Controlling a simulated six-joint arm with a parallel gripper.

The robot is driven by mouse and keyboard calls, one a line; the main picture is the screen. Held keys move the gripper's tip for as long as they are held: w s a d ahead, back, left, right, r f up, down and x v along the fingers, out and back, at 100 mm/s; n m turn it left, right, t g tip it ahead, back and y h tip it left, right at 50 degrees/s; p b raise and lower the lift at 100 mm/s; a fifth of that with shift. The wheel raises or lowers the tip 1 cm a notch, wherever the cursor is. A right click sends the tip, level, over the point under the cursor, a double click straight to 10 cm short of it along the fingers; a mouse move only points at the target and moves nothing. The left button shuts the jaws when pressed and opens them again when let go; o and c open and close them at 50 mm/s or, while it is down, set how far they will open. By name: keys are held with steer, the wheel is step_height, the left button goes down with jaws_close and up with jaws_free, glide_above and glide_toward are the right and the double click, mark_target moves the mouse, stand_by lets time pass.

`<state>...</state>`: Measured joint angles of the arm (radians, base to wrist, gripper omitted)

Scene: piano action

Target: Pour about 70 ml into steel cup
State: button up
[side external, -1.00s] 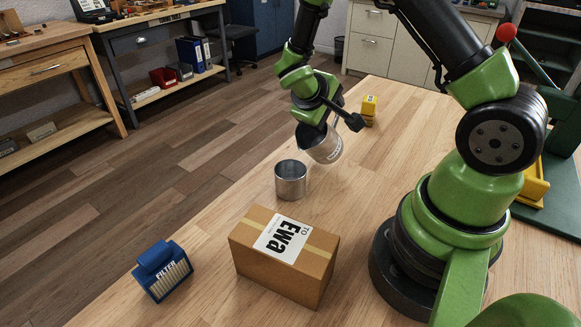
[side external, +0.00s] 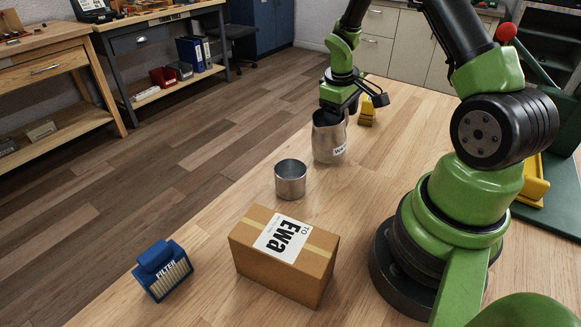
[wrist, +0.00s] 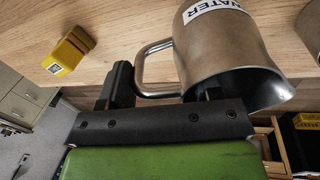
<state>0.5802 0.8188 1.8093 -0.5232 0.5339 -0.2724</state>
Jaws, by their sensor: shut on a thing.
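The steel cup (side external: 291,181) stands upright and open on the wooden bench, left of the box's far side; its liquid level cannot be made out. A metal pitcher (side external: 328,143) is upright just behind and right of the cup, apart from it. In the wrist view the pitcher (wrist: 222,48) shows a WATER label and a loop handle. My gripper (side external: 340,104) is shut on the pitcher, with its jaws at the handle (wrist: 158,68). I cannot tell whether the pitcher's base touches the bench. A metal edge, likely the cup (wrist: 312,30), shows at right in the wrist view.
A yellow object (side external: 370,108) stands behind the pitcher, also seen in the wrist view (wrist: 70,50). Bench between is clear.

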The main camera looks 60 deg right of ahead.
steer(key=shift+d+f+y, duration=0.6)
steer(key=shift+y, duration=0.3)
steer(key=shift+d, duration=0.1)
